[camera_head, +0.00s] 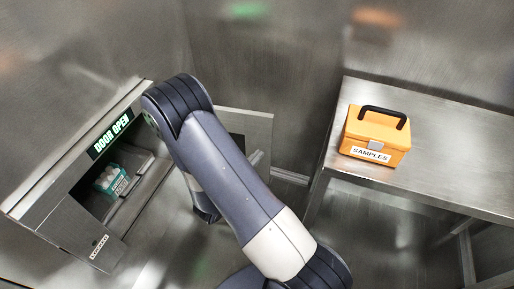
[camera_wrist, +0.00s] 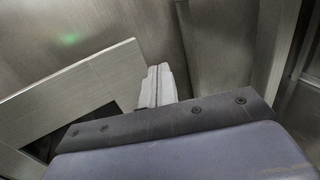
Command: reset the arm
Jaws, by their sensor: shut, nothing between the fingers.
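My arm (camera_head: 235,180) rises from the bottom of the head view and bends over in the middle. My gripper (camera_wrist: 158,70) shows in the wrist view as two pale fingers pressed together, with nothing between them. It points toward a metal wall, beside a flat light panel (camera_wrist: 75,85). In the head view the fingers are hidden behind the arm.
At left a metal machine's lit sign (camera_head: 110,135) reads "DOOR OPEN". Inside its opening sits a small teal-and-white pack (camera_head: 111,180). A door-like panel (camera_head: 258,128) stands behind my arm. At right an orange "SAMPLES" case (camera_head: 375,134) rests on a metal table (camera_head: 450,160).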

